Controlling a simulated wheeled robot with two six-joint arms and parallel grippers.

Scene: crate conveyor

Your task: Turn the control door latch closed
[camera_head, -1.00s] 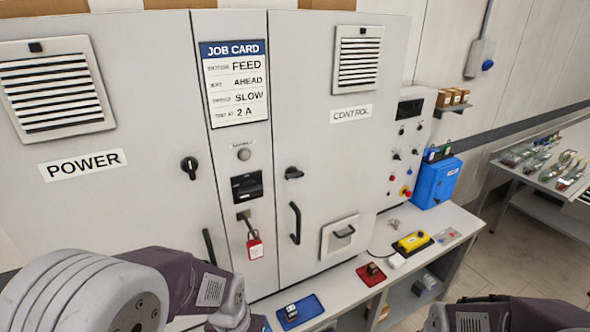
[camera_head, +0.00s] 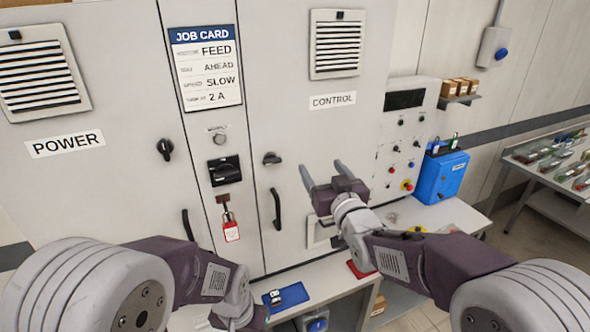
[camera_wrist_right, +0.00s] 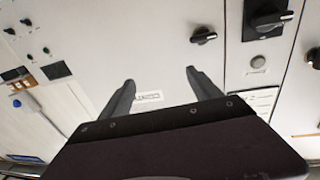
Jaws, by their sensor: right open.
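The control door latch (camera_head: 271,158) is a small black knob on the door marked CONTROL, above the black door handle (camera_head: 277,208). Its grip lies roughly sideways. My right gripper (camera_head: 322,172) is open and empty, in front of the control door, to the right of the latch. In the right wrist view the latch (camera_wrist_right: 203,36) shows beyond the open fingers (camera_wrist_right: 160,77), apart from them. My left arm reaches in at lower left; its fingers are out of view.
The POWER door latch (camera_head: 166,149) is at left. Between the doors are a black rotary switch (camera_head: 224,170) and a red padlock tag (camera_head: 231,231). A blue tray (camera_head: 286,297) lies on the bench below. A blue box (camera_head: 441,177) stands at right, beside the button panel (camera_head: 404,145).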

